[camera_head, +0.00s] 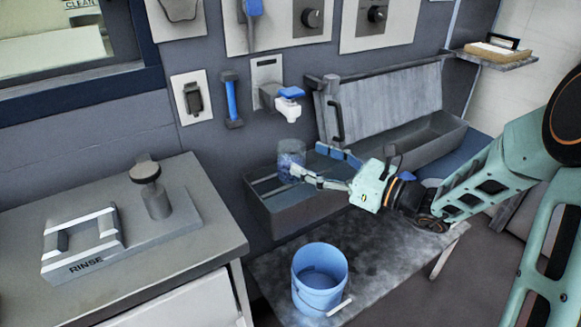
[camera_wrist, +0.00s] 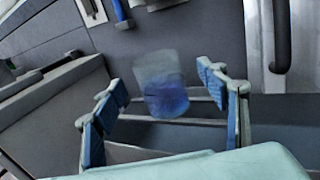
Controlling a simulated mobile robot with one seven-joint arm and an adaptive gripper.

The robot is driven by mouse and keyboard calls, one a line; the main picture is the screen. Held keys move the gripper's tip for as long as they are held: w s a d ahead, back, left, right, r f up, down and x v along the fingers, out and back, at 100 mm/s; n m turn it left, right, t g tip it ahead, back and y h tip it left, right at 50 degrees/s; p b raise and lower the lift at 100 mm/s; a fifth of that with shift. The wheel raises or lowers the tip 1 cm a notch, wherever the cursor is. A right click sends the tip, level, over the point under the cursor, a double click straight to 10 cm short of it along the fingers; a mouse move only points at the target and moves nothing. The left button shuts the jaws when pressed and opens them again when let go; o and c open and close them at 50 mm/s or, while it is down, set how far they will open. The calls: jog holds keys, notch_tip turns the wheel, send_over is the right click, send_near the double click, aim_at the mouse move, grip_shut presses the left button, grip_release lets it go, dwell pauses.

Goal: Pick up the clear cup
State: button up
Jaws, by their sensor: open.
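The clear cup (camera_head: 291,161) is a see-through tumbler with a bluish lower part. In the head view it stands at the left end of the grey trough, below the tap, just beyond my gripper (camera_head: 318,165). In the wrist view the clear cup (camera_wrist: 161,85) appears upright, ahead of and between the two blue-padded fingers of my gripper (camera_wrist: 160,108). The fingers are apart and nothing is held. I cannot tell whether the fingertips reach around the cup's sides.
A tap with a blue lever (camera_head: 289,98) is on the wall above the cup. A blue bucket (camera_head: 320,281) stands below. A counter (camera_head: 205,222) with a RINSE block (camera_head: 80,245) is at left.

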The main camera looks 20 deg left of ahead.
aim_at(281, 150)
jog(key=x, duration=0.2)
jog(key=b+x, duration=0.1)
jog(key=x, duration=0.3)
jog(key=shift+s+f+b, duration=0.2)
jog(key=shift+f+b, duration=0.15)
jog(key=shift+r, duration=0.1)
jog(key=c, duration=1.5)
jog(key=shift+r, duration=0.2)
